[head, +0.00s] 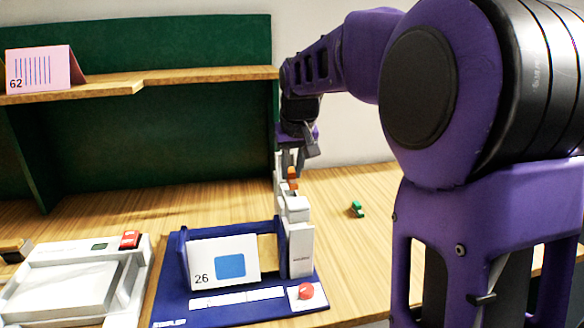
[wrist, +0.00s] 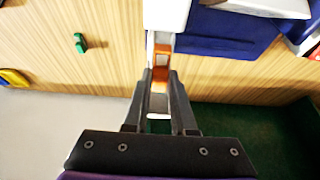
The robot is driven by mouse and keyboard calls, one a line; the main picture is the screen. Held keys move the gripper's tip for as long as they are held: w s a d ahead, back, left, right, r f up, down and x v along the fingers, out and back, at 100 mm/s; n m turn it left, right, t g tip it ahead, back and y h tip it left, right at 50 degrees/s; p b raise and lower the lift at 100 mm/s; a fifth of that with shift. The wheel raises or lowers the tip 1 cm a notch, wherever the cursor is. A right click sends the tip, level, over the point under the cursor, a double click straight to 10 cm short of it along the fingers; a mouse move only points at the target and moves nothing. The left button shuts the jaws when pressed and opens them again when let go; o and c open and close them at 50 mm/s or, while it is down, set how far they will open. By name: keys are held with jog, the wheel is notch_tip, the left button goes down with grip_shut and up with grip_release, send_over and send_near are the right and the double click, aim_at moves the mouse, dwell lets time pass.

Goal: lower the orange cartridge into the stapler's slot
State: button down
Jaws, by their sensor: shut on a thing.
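My gripper (head: 291,163) points down at the back end of the white stapler (head: 300,248), which stands on the right of a blue base (head: 240,303). It is shut on the orange cartridge (head: 292,179). In the wrist view the cartridge (wrist: 162,52) lies between and just ahead of my fingertips (wrist: 161,75), lined up with the white stapler body (wrist: 167,14). A pale channel shows around the cartridge there. Whether the cartridge is above the slot or partly in it, I cannot tell. My fingers hide part of it.
A card marked 26 (head: 224,262) and a red button (head: 306,291) are on the blue base. A white device (head: 75,280) with a red part stands left. A small green object (head: 357,209) lies right. A wooden shelf (head: 200,76) is behind.

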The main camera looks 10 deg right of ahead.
aim_at(292, 180)
jog(key=shift+f+b, duration=1.1)
jog(key=shift+f, duration=0.65)
jog(key=c, duration=0.7)
grip_release()
jog(key=shift+o, duration=0.2)
jog(key=p+v, duration=0.2)
jog(key=v, duration=1.5)
jog(key=shift+r+p, duration=0.3)
jog(key=shift+p, duration=0.05)
